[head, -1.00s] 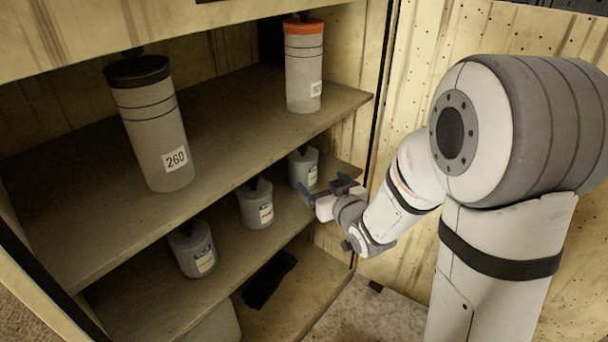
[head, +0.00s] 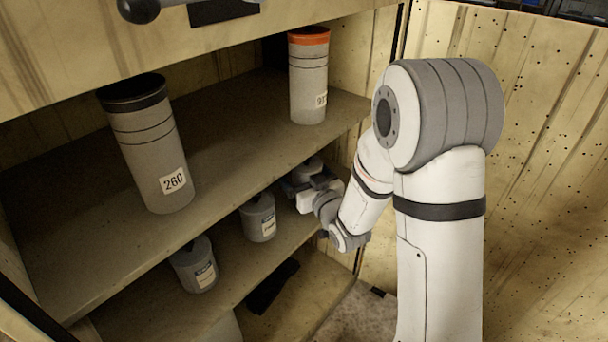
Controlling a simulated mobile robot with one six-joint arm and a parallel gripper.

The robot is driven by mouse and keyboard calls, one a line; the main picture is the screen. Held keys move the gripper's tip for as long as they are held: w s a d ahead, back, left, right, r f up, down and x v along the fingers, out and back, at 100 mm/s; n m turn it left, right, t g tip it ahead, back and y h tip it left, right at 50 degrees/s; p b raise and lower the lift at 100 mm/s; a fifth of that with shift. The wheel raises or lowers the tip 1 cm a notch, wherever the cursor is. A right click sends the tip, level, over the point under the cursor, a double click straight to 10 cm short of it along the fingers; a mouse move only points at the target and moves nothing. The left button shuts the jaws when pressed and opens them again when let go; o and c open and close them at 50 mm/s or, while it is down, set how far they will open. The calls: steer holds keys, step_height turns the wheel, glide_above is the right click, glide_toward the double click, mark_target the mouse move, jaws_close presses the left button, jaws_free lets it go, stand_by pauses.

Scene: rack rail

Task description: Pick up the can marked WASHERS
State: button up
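Three small grey cans with dark knobs stand on the middle shelf (head: 222,262). They are the front can (head: 194,266), the middle can (head: 258,218) and the far can (head: 306,170). The front and middle cans have pale labels, too small to read, so I cannot tell which is marked WASHERS. My gripper (head: 298,184) is at the far can, in front of it and hiding most of its body and its label. I cannot tell whether the fingers touch the can or are closed on it.
On the upper shelf (head: 230,130) stand a tall dark-rimmed canister marked 260 (head: 150,145) and a tall orange-rimmed canister (head: 308,80). A black object (head: 272,287) lies on the bottom shelf. The cabinet's side panel (head: 545,140) stands to the right of my arm.

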steer(key=c, duration=1.3)
steer(key=shift+b, duration=0.4)
